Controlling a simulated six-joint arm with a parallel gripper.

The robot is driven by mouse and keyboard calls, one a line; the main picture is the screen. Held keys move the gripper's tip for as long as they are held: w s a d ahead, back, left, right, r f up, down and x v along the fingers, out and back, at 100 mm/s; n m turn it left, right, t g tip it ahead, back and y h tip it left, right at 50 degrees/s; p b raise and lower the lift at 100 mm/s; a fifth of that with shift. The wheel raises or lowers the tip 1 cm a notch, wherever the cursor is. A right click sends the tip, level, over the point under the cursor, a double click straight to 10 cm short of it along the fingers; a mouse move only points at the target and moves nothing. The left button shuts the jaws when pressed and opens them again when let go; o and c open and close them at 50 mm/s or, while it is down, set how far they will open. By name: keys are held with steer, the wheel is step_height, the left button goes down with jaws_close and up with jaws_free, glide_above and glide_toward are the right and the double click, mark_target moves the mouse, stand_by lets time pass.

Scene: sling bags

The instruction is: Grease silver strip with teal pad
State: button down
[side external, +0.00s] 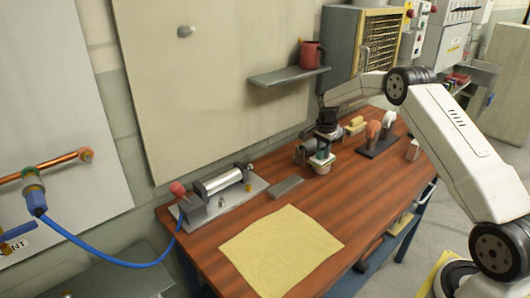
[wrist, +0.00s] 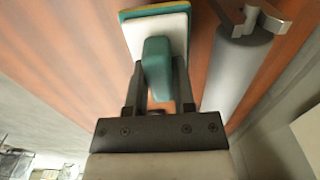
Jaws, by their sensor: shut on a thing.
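The teal pad (wrist: 155,25) has a teal handle on a white plate, with teal and yellow edges below. My gripper (wrist: 154,85) is shut on the handle in the wrist view. In the side view my gripper (side external: 325,136) is over the right half of the table, with the teal handle under it. A pale, cup-like shape (side external: 321,168) shows directly below; I cannot tell whether the pad touches it. A flat grey bar (side external: 286,186), which looks like the silver strip, lies on the table to the left of my gripper. The pad's underside is hidden.
A grey cylinder (wrist: 237,70) lies close beside the pad. A metal fixture (side external: 218,190) with a roller stands at the table's left end. A yellow cloth (side external: 280,250) lies in front. A rack with rounded pieces (side external: 378,142) and yellow blocks (side external: 355,124) are farther right.

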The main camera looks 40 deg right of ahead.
mark_target(322, 149)
steer(key=shift+r, duration=3.2)
steer(key=shift+a+n, duration=0.3)
steer(key=shift+a, duration=0.1)
steer(key=s+a+n, duration=0.4)
steer(key=a+n, duration=0.2)
steer(key=a, duration=0.2)
steer(key=s+a+f+n, duration=0.1)
steer(key=s+a+n, duration=0.4)
steer(key=a, duration=0.3)
steer(key=s+a+f+n, duration=0.1)
steer(key=s+a+n, duration=0.4)
steer(key=a, duration=0.4)
steer(key=shift+n, duration=0.8)
steer(key=shift+a+r, duration=0.1)
steer(key=w+d, duration=0.1)
steer(key=w, duration=0.6)
steer(key=w+d+r, duration=0.1)
steer(key=w+d, duration=0.1)
steer(key=w, duration=0.6)
steer(key=shift+d+r, duration=0.25)
steer(key=shift+r, duration=0.05)
steer(key=shift+f, duration=0.15)
